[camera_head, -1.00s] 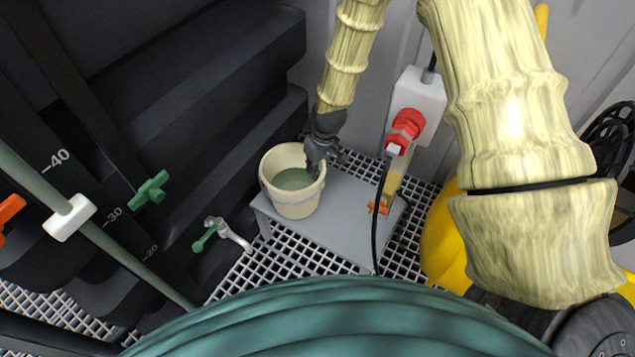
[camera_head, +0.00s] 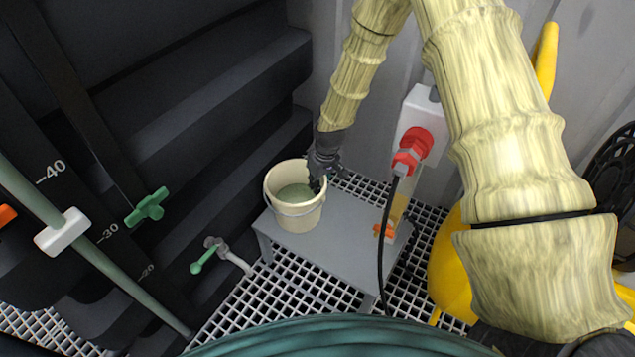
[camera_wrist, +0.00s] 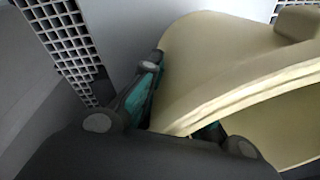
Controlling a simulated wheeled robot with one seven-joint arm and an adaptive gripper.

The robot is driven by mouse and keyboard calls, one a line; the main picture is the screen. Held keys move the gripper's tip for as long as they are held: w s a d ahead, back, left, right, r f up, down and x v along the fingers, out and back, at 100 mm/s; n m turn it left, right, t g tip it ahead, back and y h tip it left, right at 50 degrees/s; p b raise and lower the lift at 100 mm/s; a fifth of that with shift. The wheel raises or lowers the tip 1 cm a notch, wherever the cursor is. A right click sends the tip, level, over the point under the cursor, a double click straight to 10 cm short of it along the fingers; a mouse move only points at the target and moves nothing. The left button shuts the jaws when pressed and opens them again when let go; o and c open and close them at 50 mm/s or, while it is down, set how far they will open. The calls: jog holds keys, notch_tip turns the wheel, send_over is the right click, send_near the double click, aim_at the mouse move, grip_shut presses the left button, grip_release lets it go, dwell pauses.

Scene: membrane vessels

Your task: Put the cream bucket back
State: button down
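The cream bucket (camera_head: 296,217) stands upright on the left part of a low grey stand, with greenish contents inside and its wire handle down at the front. My gripper (camera_head: 318,183) is at the bucket's right rear rim. In the wrist view the bucket wall and rim (camera_wrist: 225,75) lie between my gripper's fingers (camera_wrist: 172,108), one finger outside the wall and the other partly hidden behind the rim. The fingers appear close around the rim, but I cannot tell whether they press on it.
The grey stand (camera_head: 350,235) has clear room right of the bucket, up to an orange-handled valve (camera_head: 385,231). A black cable hangs from the red plug (camera_head: 412,150) past the stand. A green-handled tap (camera_head: 203,256) is at left. White grating surrounds the stand.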

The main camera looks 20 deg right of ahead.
dwell(0.3)
jog(key=c, duration=1.6)
grip_release()
jog(key=shift+c, duration=0.2)
jog(key=shift+r, duration=0.1)
notch_tip(320, 180, up, 12)
jog(key=s+d+p, duration=0.1)
jog(key=p, duration=0.3)
jog(key=shift+d, duration=0.25)
